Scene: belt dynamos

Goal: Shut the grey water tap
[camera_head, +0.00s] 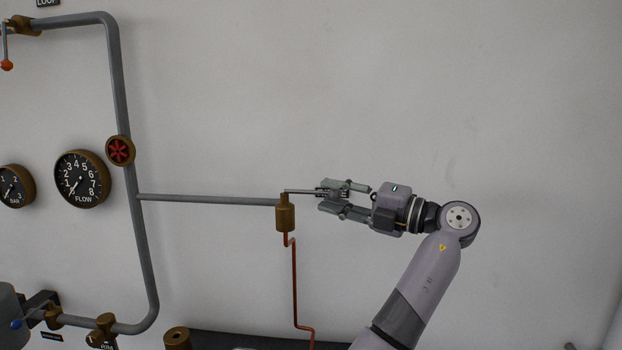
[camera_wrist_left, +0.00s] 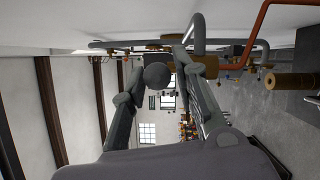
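The tap has a brass body (camera_head: 285,217) on the wall, at the right end of a thin grey pipe. Its thin grey lever (camera_head: 301,191) points right, roughly level, from the top of the body. My left gripper (camera_head: 324,195) is at the lever's far end, with its fingers spread above and below it. In the left wrist view a dark grey ball knob (camera_wrist_left: 157,76) sits between the two fingers. The fingers look apart around the knob; whether one touches it is unclear. My right gripper is not in view.
A copper pipe (camera_head: 295,280) runs down from the tap. At left are a thick grey pipe (camera_head: 122,90), a red handwheel (camera_head: 120,150), a flow gauge (camera_head: 82,178) and an orange-knobbed lever (camera_head: 6,64). The wall to the right is bare.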

